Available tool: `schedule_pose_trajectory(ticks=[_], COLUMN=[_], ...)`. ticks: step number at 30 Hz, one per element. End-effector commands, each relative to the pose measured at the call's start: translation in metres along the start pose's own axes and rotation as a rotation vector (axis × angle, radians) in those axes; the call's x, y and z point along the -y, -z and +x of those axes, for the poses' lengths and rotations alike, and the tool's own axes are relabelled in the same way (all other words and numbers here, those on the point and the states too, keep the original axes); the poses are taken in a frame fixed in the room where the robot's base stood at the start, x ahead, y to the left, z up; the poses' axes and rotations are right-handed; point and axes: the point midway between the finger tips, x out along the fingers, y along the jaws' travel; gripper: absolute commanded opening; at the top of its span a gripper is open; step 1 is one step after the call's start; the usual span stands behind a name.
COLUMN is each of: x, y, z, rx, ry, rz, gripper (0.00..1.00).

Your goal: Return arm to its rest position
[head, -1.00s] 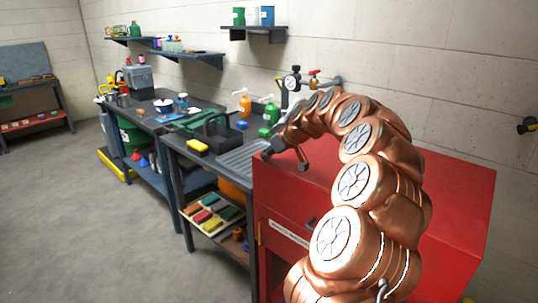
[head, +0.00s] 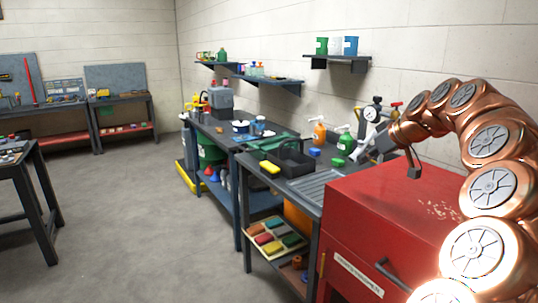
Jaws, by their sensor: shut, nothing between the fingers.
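My copper-coloured arm (head: 488,185) rises from the lower right and bends over to the left. It ends in my dark grey gripper (head: 366,152), seen small and from behind. My gripper is shut and empty, in the air by the left rear of the red cabinet (head: 385,212), in front of the bench's back part. The fingertips are small and partly hard to make out against the bench. No object is held.
A dark workbench (head: 312,188) carries a black tray (head: 290,163), a yellow sponge (head: 269,167), an orange bottle (head: 319,131) and a green bottle (head: 346,141). A pressure gauge (head: 371,113) stands behind my gripper. Open floor (head: 140,215) lies left; another table (head: 30,190) stands far left.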

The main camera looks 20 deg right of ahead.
Motion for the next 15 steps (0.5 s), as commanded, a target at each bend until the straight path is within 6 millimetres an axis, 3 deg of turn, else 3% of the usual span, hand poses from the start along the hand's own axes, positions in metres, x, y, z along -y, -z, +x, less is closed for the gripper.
schedule_pose_trajectory(ticks=[5,8,11,15], x=[0.005,0.029,0.075,0.156], y=[0.002,0.007,0.014,0.010], z=[0.001,0.005,0.011,0.018], rx=[0.003,0.021,0.059,0.151], ry=[0.007,0.039,0.093,0.176], rz=[-0.003,-0.010,-0.025,-0.044], gripper=[0.00,0.00,0.00,0.00])
